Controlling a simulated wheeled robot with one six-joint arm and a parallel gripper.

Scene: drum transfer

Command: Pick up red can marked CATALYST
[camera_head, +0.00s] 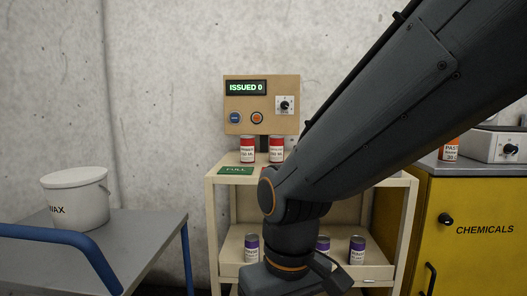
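Two red-and-white cans stand upright side by side on the top shelf of a cream shelf cart (211,225). They are the left red can (247,150) and the right red can (276,150). Their label words are too small to read for sure, so I cannot tell whether either says CATALYST. My dark arm crosses from the upper right down to the bottom middle, in front of the cart. It hides much of the cart's right side. The fingers of my gripper do not show in this view.
A panel reading ISSUED 0 (247,87) stands behind the red cans, with a green FULL plate (236,170) in front. Purple-topped cans (251,247) stand on the lower shelf. A white WAX bucket (77,198) sits on a grey table (150,228). A yellow CHEMICALS cabinet (480,255) is right.

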